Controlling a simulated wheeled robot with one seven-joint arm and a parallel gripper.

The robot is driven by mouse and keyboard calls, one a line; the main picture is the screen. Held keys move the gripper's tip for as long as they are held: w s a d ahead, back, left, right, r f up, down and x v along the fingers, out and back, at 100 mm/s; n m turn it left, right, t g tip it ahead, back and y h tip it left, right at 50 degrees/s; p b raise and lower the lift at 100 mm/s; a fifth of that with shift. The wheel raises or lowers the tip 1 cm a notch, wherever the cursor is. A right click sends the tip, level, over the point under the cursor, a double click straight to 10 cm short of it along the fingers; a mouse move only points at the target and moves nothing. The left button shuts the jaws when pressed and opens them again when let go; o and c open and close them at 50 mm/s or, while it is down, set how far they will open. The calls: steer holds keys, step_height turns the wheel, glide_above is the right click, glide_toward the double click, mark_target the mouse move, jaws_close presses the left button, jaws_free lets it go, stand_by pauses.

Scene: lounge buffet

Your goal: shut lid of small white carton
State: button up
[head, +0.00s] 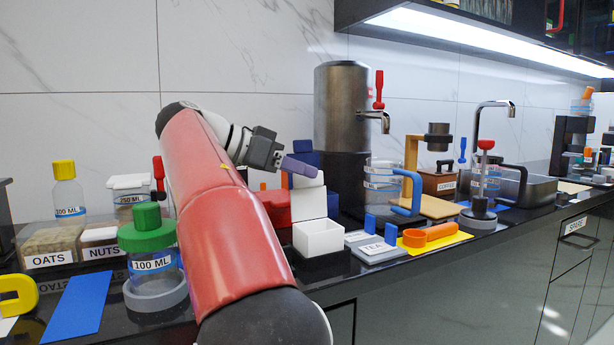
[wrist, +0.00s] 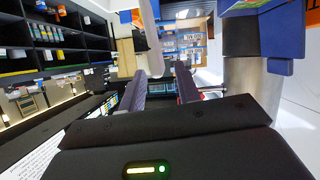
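The small white carton (head: 318,239) stands on the dark counter with its top open. Its white lid (head: 309,204) stands upright at the back of the box, with a white edge or flap at its top. My gripper (head: 300,167) is just above and beside the top of the lid, its purple-grey fingers pointing right. Whether they touch the lid cannot be told. In the wrist view the two fingers (wrist: 161,88) are apart with nothing clearly between them. A pale upright shape near the left fingertip may be the lid; I cannot tell.
A grey dispenser (head: 341,105) and a blue-handled jug (head: 384,185) stand behind and right. A tea tray (head: 378,251) and an orange scoop (head: 430,235) lie right of the carton. A green-lidded jar (head: 152,260) stands left of my arm.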

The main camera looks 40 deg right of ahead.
steer(key=shift+x, duration=1.25)
jaws_close()
